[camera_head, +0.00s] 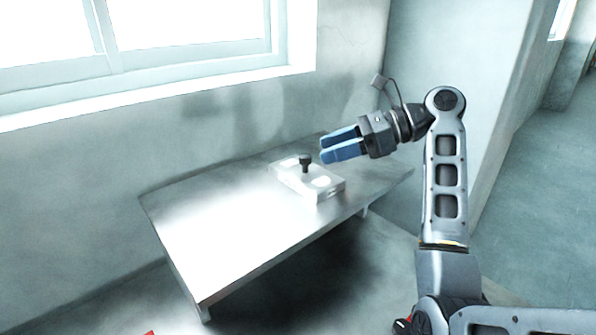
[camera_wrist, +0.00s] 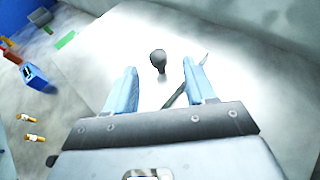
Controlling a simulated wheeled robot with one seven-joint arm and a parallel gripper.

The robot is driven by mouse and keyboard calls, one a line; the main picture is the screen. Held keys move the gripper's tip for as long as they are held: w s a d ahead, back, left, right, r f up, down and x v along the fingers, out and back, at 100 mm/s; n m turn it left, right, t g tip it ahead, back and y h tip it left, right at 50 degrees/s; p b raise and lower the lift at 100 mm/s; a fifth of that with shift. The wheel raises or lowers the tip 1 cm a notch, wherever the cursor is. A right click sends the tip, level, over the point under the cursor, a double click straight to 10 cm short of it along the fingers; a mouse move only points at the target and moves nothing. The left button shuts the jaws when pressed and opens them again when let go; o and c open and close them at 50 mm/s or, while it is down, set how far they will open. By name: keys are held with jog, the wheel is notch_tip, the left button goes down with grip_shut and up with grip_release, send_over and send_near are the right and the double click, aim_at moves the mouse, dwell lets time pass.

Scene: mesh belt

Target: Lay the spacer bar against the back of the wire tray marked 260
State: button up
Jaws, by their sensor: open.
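A pale rectangular block (camera_head: 327,190) with a black knob (camera_head: 305,161) standing up from it lies near the far right of the metal table. I cannot tell for sure whether this block is the spacer bar. My gripper (camera_head: 322,151), with blue fingers, is open and empty, above and to the right of the block. In the wrist view the dark knob (camera_wrist: 158,61) shows between the tips of the open fingers, apart from them. No wire tray and no 260 mark can be made out in either view.
The metal table (camera_head: 215,225) is bare on its left and front parts. A wall with a window runs behind it. In the wrist view a blue bin (camera_wrist: 35,77), a green piece (camera_wrist: 65,40) and small orange items (camera_wrist: 27,118) lie off to the left.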

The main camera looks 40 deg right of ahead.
aim_at(305, 155)
jog(key=x, duration=0.6)
jog(key=shift+a+f+p, duration=0.2)
jog(key=shift+f+p, duration=0.05)
jog(key=shift+p, duration=0.1)
jog(key=shift+c, duration=0.4)
grip_shut()
jog(key=shift+r, duration=0.1)
